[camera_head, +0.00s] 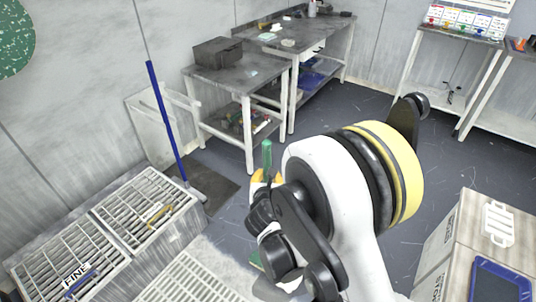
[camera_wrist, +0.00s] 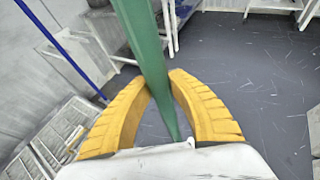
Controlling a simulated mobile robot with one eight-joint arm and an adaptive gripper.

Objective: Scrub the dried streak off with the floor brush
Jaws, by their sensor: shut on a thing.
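A green handle, which I take to be the floor brush (camera_head: 267,157), stands nearly upright in my gripper (camera_head: 263,177). In the wrist view the green handle (camera_wrist: 146,50) runs between the two yellow fingers of my gripper (camera_wrist: 158,85), which close on it from both sides. A bit of green shows low beside my arm in the head view and may be the brush's lower end. The bristles are hidden behind my arm. I cannot make out the dried streak; pale marks are scattered over the dark floor (camera_head: 365,130).
A blue pole (camera_head: 168,125) leans against the left wall, its foot by a dark mat (camera_head: 207,180). Slatted grates (camera_head: 150,205) lie at lower left, one marked FINE. Workbenches (camera_head: 245,85) stand behind. A box with a blue tablet (camera_head: 500,284) is at lower right. Open floor lies centre right.

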